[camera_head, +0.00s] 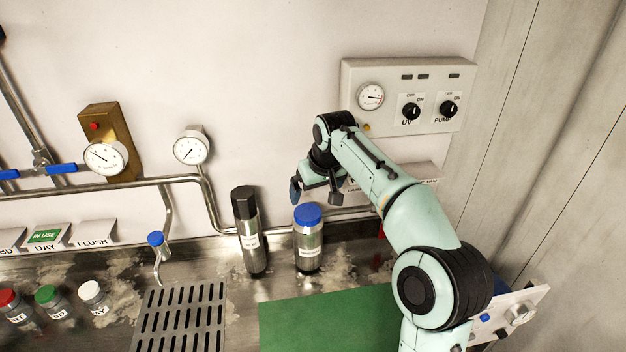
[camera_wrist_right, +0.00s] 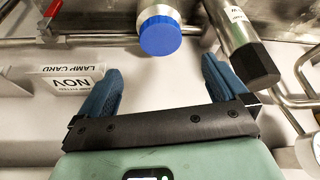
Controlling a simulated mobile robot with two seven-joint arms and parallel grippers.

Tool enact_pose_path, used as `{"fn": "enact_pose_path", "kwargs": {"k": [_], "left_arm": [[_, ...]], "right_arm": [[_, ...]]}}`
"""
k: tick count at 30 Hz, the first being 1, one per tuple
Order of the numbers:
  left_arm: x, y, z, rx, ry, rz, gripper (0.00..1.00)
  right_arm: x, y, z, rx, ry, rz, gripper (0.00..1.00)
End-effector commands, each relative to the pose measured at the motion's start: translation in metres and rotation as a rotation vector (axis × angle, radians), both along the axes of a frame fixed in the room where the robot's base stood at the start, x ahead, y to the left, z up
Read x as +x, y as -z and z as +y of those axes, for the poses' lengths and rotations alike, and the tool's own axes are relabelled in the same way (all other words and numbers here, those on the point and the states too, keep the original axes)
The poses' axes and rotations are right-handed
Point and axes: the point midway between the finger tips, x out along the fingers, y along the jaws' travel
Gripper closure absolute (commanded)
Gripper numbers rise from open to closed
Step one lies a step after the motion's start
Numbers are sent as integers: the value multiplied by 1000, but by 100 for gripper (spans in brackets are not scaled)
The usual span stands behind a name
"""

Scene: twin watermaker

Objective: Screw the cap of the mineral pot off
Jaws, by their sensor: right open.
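The cap is on the pot. In the right wrist view the blue cap (camera_wrist_right: 160,37) is beyond the fingertips, between their lines. My right gripper (camera_head: 316,194) is open and empty, just above and behind the cap in the head view, apart from it. Its blue fingers also show spread in the right wrist view (camera_wrist_right: 160,68). My left gripper is not in view.
A steel cylinder with a black top (camera_head: 249,236) stands close left of the pot. A green mat (camera_head: 330,318) lies in front, with a slotted drain (camera_head: 180,318) to its left. Pipes (camera_head: 120,188) and a switch panel (camera_head: 395,118) are on the wall. Small capped bottles (camera_head: 52,303) stand far left.

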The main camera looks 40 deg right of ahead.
Motion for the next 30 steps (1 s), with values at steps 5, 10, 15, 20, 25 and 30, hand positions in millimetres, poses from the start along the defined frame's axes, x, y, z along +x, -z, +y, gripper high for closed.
{"fn": "enact_pose_path", "kwargs": {"k": [5,10,15,20,25,30], "left_arm": [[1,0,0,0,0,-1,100],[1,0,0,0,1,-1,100],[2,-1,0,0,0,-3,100],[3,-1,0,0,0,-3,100],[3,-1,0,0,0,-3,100],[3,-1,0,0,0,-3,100]], "right_arm": [[14,35,-3,1,0,5,0],[26,63,-6,0,-1,3,0],[34,83,-8,0,0,2,0],[38,92,-9,1,-1,0,0],[39,93,-9,0,-1,-1,0],[39,93,-9,0,-1,-1,13]]}}
